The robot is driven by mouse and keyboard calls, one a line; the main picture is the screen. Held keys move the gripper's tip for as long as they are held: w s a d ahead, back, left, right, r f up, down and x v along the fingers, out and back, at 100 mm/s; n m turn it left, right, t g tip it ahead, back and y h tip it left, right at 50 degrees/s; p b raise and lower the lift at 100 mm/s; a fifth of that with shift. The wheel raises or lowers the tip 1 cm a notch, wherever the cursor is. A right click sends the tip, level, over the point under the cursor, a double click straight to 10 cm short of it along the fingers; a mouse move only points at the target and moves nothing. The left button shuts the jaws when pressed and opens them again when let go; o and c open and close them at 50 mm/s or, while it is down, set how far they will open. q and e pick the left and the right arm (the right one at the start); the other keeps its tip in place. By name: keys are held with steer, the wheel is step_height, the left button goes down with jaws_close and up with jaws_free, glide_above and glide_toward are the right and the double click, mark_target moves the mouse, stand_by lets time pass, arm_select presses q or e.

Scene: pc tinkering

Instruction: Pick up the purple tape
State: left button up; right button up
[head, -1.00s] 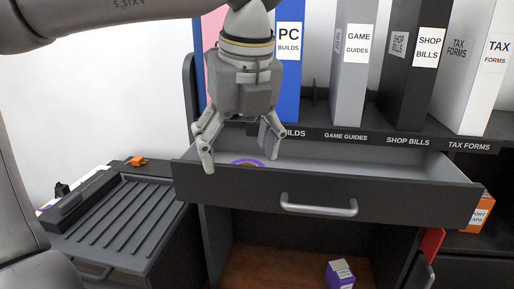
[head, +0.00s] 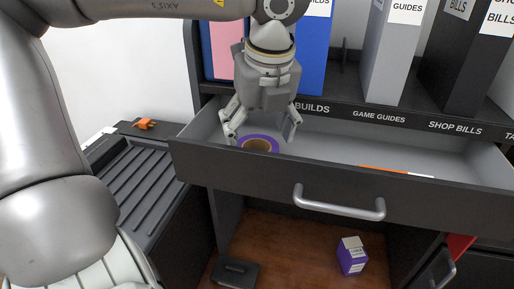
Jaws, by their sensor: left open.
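The purple tape (head: 243,140) is a roll with a brown inner ring. It lies in the left part of the open drawer (head: 330,197), partly hidden by the drawer's front wall. My left gripper (head: 262,138) is open, pointing down over the drawer. Its two fingers are apart, one towards each side of the tape, with the tape showing between and just below them. I cannot tell whether a finger touches it. My right gripper is not in view.
Binders stand on the shelf behind, with a pink binder (head: 217,50) and a blue binder (head: 314,60) close to my gripper. An orange item (head: 384,168) lies in the drawer. A purple box (head: 352,256) stands in the compartment below. The drawer's middle is mostly clear.

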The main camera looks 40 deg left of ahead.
mark_target(257, 142)
arm_select(q)
steer(key=shift+p+x, duration=0.4)
steer(key=shift+x, duration=1.4)
steer(key=shift+s, duration=0.1)
steer(key=c, duration=0.8)
steer(key=shift+c, duration=0.2)
steer(key=shift+r, duration=0.15)
